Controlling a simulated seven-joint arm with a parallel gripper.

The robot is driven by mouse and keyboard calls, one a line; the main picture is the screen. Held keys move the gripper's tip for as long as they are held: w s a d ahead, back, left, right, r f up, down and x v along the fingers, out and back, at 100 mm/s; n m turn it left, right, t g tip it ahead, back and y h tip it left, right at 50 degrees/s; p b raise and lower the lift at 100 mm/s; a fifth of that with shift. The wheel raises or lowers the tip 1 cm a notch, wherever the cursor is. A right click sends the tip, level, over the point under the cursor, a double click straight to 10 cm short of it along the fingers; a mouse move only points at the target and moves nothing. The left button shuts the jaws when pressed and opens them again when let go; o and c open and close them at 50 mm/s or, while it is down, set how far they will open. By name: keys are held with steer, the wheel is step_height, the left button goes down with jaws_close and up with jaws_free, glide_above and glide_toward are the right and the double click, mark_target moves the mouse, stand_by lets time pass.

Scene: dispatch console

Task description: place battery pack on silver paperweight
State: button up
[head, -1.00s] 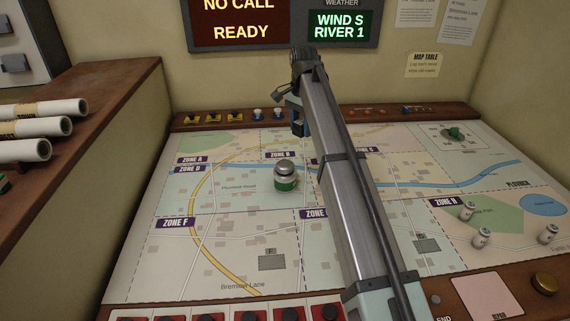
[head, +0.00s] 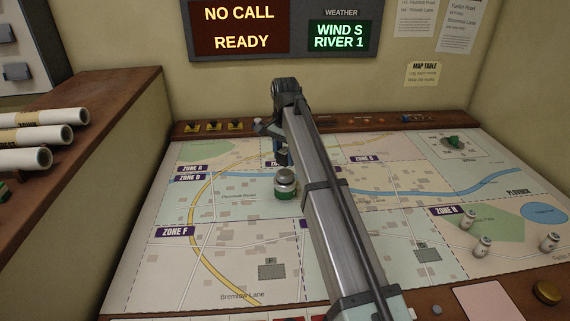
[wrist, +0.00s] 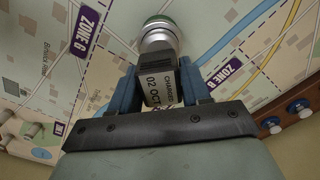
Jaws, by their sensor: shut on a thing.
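My gripper (head: 281,154) is shut on the battery pack, a dark block with a white label. The battery pack (wrist: 161,88) shows between the two blue fingers in the wrist view; in the head view it is small and mostly hidden by the gripper. The silver paperweight (head: 285,183) is a round silver-topped piece with a green band, upright on the map. It also shows in the wrist view (wrist: 158,40), just beyond the battery pack. In the head view my gripper is just behind or above the paperweight; whether the pack touches it I cannot tell.
The map table (head: 215,265) is mostly flat and clear around the paperweight. Several small white cylinders (head: 483,246) stand at the right. A row of switches (head: 213,126) lines the back ledge. Rolled maps (head: 35,136) lie on the left shelf.

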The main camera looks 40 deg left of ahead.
mark_target(285, 163)
steer(key=shift+f, duration=1.7)
steer(key=shift+f, duration=0.1)
steer(key=o, duration=1.1)
steer(key=shift+o, duration=0.2)
step_height(285, 163, up, 12)
steer(key=shift+r, duration=0.1)
